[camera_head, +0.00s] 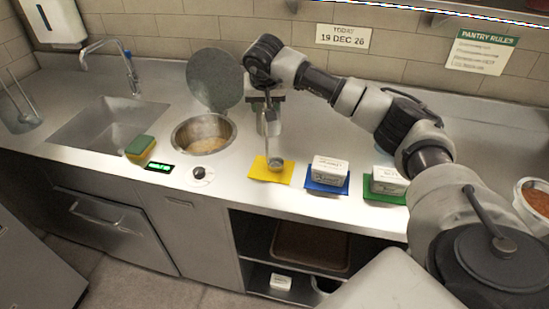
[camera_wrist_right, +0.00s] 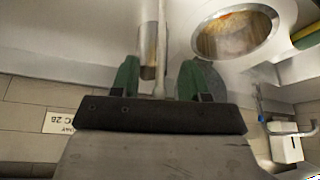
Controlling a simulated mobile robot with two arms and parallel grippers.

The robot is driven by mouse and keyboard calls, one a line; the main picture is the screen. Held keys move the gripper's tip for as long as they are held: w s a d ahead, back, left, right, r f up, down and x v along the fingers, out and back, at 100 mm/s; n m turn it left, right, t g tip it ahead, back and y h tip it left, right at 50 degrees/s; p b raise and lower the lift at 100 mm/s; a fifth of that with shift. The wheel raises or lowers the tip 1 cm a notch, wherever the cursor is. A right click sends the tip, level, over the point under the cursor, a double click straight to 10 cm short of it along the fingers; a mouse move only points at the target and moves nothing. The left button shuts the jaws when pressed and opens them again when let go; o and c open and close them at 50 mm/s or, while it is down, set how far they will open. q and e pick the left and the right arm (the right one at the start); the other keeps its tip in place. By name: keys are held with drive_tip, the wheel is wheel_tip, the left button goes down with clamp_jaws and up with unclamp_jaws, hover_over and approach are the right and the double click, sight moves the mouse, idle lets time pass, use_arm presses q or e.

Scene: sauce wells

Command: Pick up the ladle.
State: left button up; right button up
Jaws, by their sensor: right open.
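The ladle (camera_head: 275,164) is a metal ladle standing upright, with its bowl at the yellow mat (camera_head: 262,173) on the counter. Its thin handle rises towards my right gripper (camera_head: 268,112), which is above the mat and points down. In the right wrist view the green-padded fingers of the right gripper (camera_wrist_right: 158,78) are apart. The ladle's handle (camera_wrist_right: 161,45) runs up between them; I cannot tell if it touches either finger. My left gripper is not in view.
A round well (camera_head: 203,134) with its lid (camera_head: 214,78) raised is left of the ladle. White blocks sit on a blue mat (camera_head: 312,186) and a green mat (camera_head: 372,196) to the right. A sponge (camera_head: 140,146) lies by the sink (camera_head: 105,130).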

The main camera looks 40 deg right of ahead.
drive_tip(key=shift+w+d+f, duration=0.1)
drive_tip(key=shift+f, duration=0.35)
drive_tip(key=shift+c, duration=0.3)
clamp_jaws()
drive_tip(key=shift+r, duration=0.1)
